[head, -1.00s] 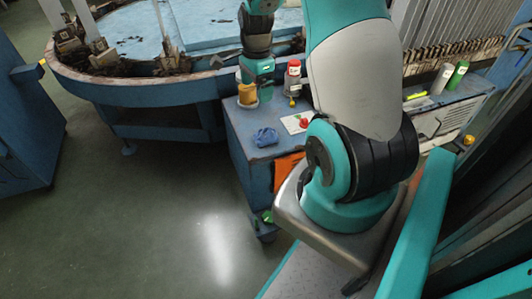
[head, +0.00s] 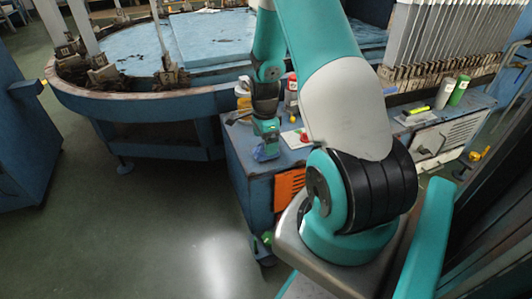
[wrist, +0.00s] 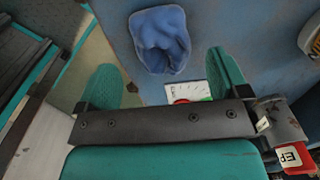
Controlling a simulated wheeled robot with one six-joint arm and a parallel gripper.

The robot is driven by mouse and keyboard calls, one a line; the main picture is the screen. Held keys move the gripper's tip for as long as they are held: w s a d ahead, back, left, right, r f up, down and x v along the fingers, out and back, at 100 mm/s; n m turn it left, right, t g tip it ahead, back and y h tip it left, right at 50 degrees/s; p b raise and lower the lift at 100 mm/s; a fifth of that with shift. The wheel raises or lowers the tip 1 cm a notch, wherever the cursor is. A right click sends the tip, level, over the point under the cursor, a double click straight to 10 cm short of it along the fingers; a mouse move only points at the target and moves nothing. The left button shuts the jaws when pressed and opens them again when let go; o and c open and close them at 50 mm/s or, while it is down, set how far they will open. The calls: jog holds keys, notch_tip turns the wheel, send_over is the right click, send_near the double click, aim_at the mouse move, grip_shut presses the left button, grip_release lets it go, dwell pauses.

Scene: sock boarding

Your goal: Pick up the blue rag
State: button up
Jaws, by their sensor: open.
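The blue rag (wrist: 160,40) lies crumpled on the blue cabinet top (wrist: 260,30), near the top middle of the wrist view. In the head view the rag (head: 260,154) is mostly hidden behind my gripper (head: 266,140), which is low over it. In the wrist view my gripper (wrist: 165,85) is open, with its two teal fingers apart. The rag lies ahead of the fingertips, roughly in line with the gap between them. Nothing is held. I cannot tell the exact height of the fingers above the top.
A red-labelled bottle (wrist: 296,158) is at the lower right. A green bottle (head: 459,90) and a white bottle (head: 445,94) stand farther right. The round blue machine table (head: 150,98) is behind.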

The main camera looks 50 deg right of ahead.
notch_tip(320, 180, down, 5)
jog(key=shift+d+r+b, duration=0.15)
jog(key=shift+r+b, duration=0.05)
jog(key=shift+b, duration=0.7)
jog(key=c, duration=1.1)
jog(key=shift+o, duration=0.2)
jog(key=shift+r, duration=0.2)
notch_tip(320, 180, up, 20)
jog(key=p, duration=0.6)
jog(key=shift+p, duration=0.3)
jog(key=shift+f, duration=0.15)
